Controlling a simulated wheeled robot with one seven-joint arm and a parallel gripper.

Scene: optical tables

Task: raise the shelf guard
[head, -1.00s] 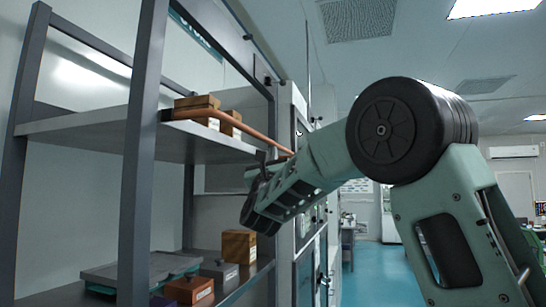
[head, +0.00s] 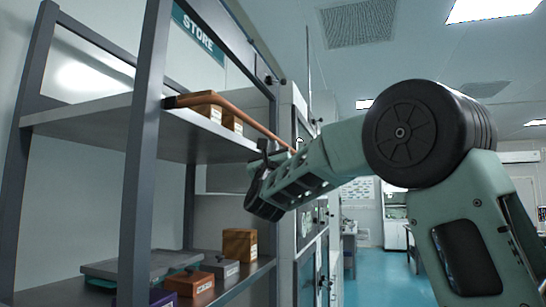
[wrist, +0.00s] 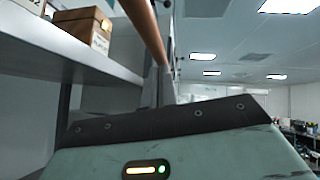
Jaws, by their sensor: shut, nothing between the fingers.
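The shelf guard is a copper-coloured bar (head: 243,116) along the front of the upper shelf. It sits above the shelf's front edge and crosses in front of the wooden boxes. In the wrist view the bar (wrist: 146,30) runs down toward my fingertips. My gripper (head: 264,150) is shut and empty, by the right-hand part of the bar, with its fingers pointing up. In the wrist view the fingers (wrist: 160,86) meet the bar's line from below. They appear to touch it, but the exact contact is hidden.
Wooden boxes (head: 231,122) stand on the upper shelf (head: 90,115) behind the bar. The lower shelf holds a wooden block (head: 240,244), a grey box (head: 219,267), an orange box (head: 190,284) and a flat grey case (head: 145,266). A dark upright post (head: 142,160) stands at left. Open floor lies to the right.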

